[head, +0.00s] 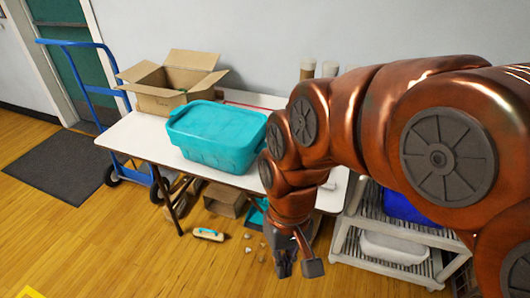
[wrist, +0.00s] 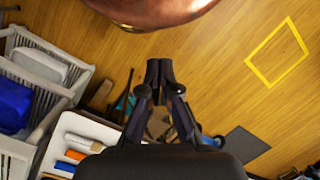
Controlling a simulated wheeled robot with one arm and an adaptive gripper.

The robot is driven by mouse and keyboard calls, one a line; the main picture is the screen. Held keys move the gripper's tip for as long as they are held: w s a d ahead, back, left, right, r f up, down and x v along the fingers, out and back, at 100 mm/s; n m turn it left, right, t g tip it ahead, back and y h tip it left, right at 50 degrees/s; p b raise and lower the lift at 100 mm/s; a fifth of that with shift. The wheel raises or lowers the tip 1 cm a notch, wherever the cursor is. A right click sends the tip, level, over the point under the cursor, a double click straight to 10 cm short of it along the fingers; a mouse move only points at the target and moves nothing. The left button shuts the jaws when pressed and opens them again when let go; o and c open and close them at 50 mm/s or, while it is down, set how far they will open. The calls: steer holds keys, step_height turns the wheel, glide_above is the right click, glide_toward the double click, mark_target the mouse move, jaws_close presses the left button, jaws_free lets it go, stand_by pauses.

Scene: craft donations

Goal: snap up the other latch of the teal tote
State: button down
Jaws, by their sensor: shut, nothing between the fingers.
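The teal tote (head: 216,140) sits on the white folding table (head: 130,133) with its teal lid (head: 222,122) on. Its latches are too small to make out, and the side near my arm is partly hidden. My gripper (head: 298,268) hangs low in front of the table, below the tabletop and to the right of the tote, well apart from it. In the wrist view my gripper (wrist: 160,68) has its fingers together, empty, above the wood floor. I do not make out the tote in the wrist view.
An open cardboard box (head: 172,82) stands behind the tote. A blue hand truck (head: 92,95) is at the left. A grey shelf cart (head: 385,238) with blue and white bins stands at the right. A brush (head: 208,234) lies on the floor under the table's edge.

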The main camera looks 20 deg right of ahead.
steer(key=w+a+f+m+y+b, duration=0.1)
steer(key=w+a+m+y+b, duration=0.3)
steer(key=w, duration=0.8)
steer(key=w+d+f+m+t+y+b, duration=0.1)
steer(key=w+d+m+t+y, duration=0.1)
steer(key=w+m+y, duration=0.3)
steer(key=w+d+f+m+t, duration=0.1)
steer(key=w+d+m, duration=0.15)
steer(key=w, duration=0.35)
steer(key=w+d+f+m+t+b, duration=0.1)
steer(key=w+d+f+m+t, duration=0.2)
steer(key=d, duration=0.6)
steer(key=w+d+f+m+t+b, duration=0.2)
steer(key=w+d+f+m+t, duration=0.1)
steer(key=d+m, duration=0.4)
steer(key=w+d+f+m+t+b, duration=0.1)
steer(key=w+d+f+m+t, duration=0.2)
steer(key=d, duration=0.8)
steer(key=shift+w+d+f+m+t, duration=0.2)
steer(key=shift+w+m+t, duration=0.1)
steer(key=shift+w+m, duration=0.2)
steer(key=shift+w+d+f+m+t, duration=0.1)
steer(key=shift+w+f+m+t, duration=0.15)
steer(key=shift+w+m, duration=0.2)
steer(key=shift+r, duration=0.1)
steer(key=x, duration=1)
